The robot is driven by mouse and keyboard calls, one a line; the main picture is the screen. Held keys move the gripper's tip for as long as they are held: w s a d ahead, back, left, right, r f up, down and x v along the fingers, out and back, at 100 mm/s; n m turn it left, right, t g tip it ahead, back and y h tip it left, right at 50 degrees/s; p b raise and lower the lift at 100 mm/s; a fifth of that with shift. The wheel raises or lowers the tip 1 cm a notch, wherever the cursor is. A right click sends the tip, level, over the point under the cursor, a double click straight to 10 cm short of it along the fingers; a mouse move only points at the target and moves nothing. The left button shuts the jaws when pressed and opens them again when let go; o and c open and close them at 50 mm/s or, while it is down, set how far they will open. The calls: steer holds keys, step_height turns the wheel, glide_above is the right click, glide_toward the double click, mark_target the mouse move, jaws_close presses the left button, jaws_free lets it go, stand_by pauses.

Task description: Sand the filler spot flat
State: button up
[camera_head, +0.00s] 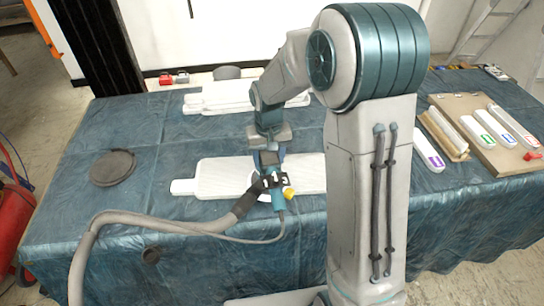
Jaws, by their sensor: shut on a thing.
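A long white relief panel (222,178) with a narrower left end lies flat on the table. My gripper (271,180) is over its middle and shut on a teal sander (278,200). A thick grey hose (160,222) and a thin cable run from the sander to the left. The sander is at or just above the panel; I cannot tell whether it touches. A small yellow part (290,194) shows beside the sander. I cannot make out the filler spot; the gripper and sander hide part of the panel.
A blue sheet covers the table (70,215). A dark round disc (113,167) lies at left. More white pieces (215,97) lie behind the panel. A cardboard board (490,155) with several labelled white blocks is at right. The sheet between disc and panel is clear.

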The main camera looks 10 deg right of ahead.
steer(key=shift+d, duration=0.2)
steer(key=d, duration=0.6)
steer(key=shift+s+d+r, duration=0.2)
steer(key=shift+d+r, duration=0.05)
steer(key=shift+d, duration=0.05)
stand_by(0.6)
step_height(320, 180, up, 6)
steer(key=p, duration=0.4)
steer(key=shift+p, duration=0.3)
stand_by(0.4)
stand_by(0.5)
